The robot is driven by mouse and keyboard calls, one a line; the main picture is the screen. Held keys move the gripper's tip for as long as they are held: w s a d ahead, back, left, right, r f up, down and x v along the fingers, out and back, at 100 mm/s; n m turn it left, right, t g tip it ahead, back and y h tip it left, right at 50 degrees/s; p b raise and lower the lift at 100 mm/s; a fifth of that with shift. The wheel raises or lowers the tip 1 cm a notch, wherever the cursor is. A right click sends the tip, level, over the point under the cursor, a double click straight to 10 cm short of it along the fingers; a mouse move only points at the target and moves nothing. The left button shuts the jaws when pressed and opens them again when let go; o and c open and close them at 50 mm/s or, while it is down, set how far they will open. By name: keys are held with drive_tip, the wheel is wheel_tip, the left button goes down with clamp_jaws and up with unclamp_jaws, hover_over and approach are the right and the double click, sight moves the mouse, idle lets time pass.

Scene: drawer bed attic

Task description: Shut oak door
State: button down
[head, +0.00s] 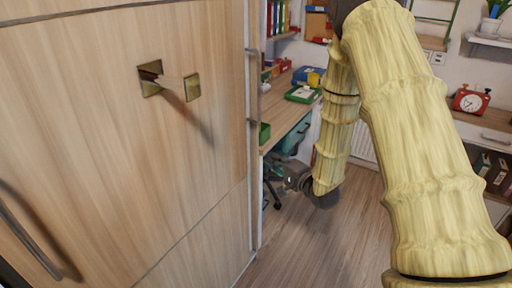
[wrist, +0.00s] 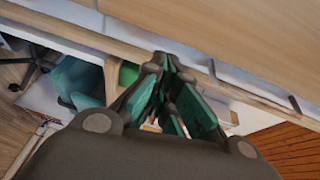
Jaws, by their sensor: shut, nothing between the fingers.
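The oak door (head: 130,130), a large light wood panel, fills the left of the head view. A handle with square brass-coloured plates (head: 172,86) stands out from its upper part, and a curved dark bar handle (head: 28,238) shows at lower left. I cannot tell from this angle how far the door stands open. My gripper (head: 292,183) is right of the door's edge, low beside the desk and apart from the handle. In the wrist view my gripper (wrist: 166,62) has its fingers closed together and empty, near a pale wood edge.
A wooden desk (head: 290,112) with trays and folders stands behind the gripper, with a teal chair (head: 288,143) under it. A drawer unit with a red clock (head: 471,101) is at right. Wood floor (head: 325,245) is clear between them.

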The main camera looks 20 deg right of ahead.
drive_tip(key=shift+t+y, duration=0.3)
drive_tip(key=shift+y, duration=0.1)
drive_tip(key=x, duration=0.3)
drive_tip(key=r+x, duration=0.1)
drive_tip(key=x, duration=0.3)
drive_tip(key=r+x, duration=0.1)
drive_tip(key=x, duration=0.2)
drive_tip(key=shift+w+d+r, duration=0.15)
drive_tip(key=shift+w+d, duration=0.1)
drive_tip(key=shift+w, duration=0.1)
drive_tip(key=shift+m, duration=0.3)
